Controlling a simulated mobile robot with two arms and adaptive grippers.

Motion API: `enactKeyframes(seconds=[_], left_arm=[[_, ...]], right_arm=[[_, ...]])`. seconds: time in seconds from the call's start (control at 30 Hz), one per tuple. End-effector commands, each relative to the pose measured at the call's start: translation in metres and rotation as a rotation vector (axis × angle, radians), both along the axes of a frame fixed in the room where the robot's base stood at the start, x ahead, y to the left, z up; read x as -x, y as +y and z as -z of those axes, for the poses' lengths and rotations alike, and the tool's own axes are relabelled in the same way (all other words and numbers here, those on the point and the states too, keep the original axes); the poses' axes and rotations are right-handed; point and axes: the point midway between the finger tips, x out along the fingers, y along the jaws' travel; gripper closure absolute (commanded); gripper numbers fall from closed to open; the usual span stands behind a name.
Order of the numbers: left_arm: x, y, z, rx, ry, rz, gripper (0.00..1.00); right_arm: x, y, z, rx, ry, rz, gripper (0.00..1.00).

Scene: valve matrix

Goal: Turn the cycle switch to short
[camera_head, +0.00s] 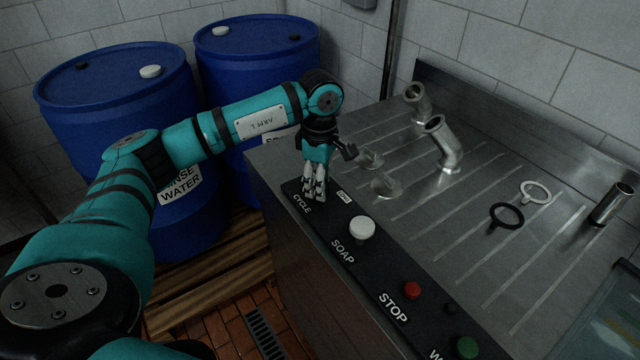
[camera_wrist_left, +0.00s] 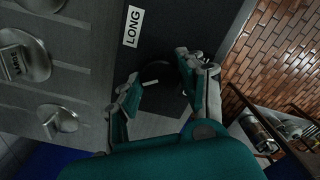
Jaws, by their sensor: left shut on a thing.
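The cycle switch is at the far left end of the black control panel (camera_head: 322,218), by the CYCLE lettering (camera_head: 302,204). My left gripper (camera_head: 314,190) reaches down onto it from above, shut on the switch, and its fingers hide most of it in the head view. In the left wrist view a dark round part of the cycle switch (camera_wrist_left: 156,73) shows between the fingers of my left gripper (camera_wrist_left: 160,82). A white LONG label (camera_wrist_left: 133,27) lies beside the switch. The switch's pointing direction and the short label cannot be made out. My right gripper is not in view.
A white SOAP button (camera_head: 362,228), a red STOP button (camera_head: 412,290) and a green button (camera_head: 467,347) run along the panel. Metal pipes (camera_head: 443,150) and two rings (camera_head: 506,215) stand on the steel counter (camera_head: 420,245). Blue barrels (camera_head: 120,110) stand behind my left arm.

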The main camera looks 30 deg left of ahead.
Motion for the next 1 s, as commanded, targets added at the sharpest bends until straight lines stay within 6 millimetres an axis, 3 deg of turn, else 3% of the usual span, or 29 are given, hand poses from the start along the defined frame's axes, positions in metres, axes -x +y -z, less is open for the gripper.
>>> enactKeyframes(seconds=[0.4,0.93,0.97,1.0], left_arm=[[-0.0008,0.0004,-0.0012,-0.001,-0.004,-0.181,0.93],[-0.0013,0.0004,-0.0018,0.000,-0.005,-0.205,0.93],[-0.0013,0.0003,-0.0018,0.001,-0.005,-0.205,0.60],[-0.0013,0.0004,-0.0018,0.001,-0.005,-0.205,0.54]], right_arm=[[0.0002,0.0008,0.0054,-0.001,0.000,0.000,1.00],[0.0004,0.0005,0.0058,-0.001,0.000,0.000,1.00],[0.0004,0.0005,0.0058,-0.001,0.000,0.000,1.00],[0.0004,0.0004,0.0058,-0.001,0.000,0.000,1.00]])
